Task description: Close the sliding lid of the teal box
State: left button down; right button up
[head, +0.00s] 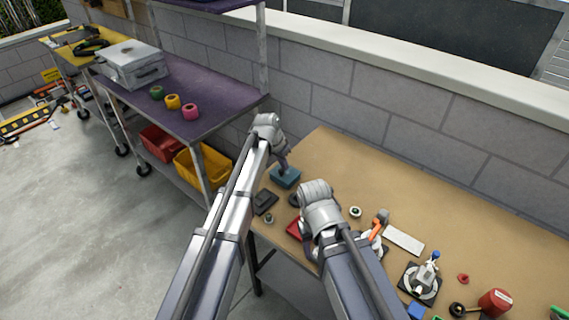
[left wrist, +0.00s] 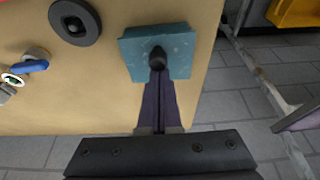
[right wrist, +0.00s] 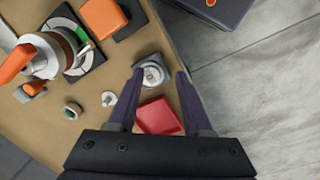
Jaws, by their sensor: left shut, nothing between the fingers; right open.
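The teal box (head: 287,180) sits near the left end of the brown workbench. In the left wrist view the teal box (left wrist: 181,47) shows a flat teal top with a dark rounded knob (left wrist: 157,55) on it. I cannot tell how far the lid is slid. My left gripper (head: 284,168) is shut and empty, its fingertips at the knob; they also show in the left wrist view (left wrist: 158,74). Whether they touch the knob is unclear. My right gripper (right wrist: 160,74) is open over the bench, away from the teal box; its fingertips are mostly hidden in the head view.
A black disc (left wrist: 75,20) and a dark box (head: 265,202) are near the teal box. The bench's left edge is close. Several tools crowd the bench's near right.

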aim_at(291, 167)
pick_arm(q)
jog(key=w+d, duration=0.2)
jog(key=w, duration=0.1)
jog(key=shift+w+d, duration=0.15)
jog(key=shift+w, duration=0.1)
pick_arm(e)
jog(key=shift+w+d, duration=0.1)
jog(key=shift+d, duration=0.05)
pick_arm(q)
jog(key=p+v, duration=0.9)
jog(key=v, duration=0.1)
jog(key=shift+s, duration=0.2)
pick_arm(e)
notch_tip(291, 167, up, 10)
jog(key=shift+f, duration=0.25)
pick_arm(q)
jog(key=s+a+f+n+g+y, duration=0.1)
jog(key=s+n+g+y, duration=0.2)
jog(key=s, duration=2.9)
jog(key=shift+a+y, duration=0.15)
jog(key=shift+y, duration=0.15)
jog(key=shift+f, duration=0.1)
pick_arm(e)
jog(key=shift+d, duration=0.1)
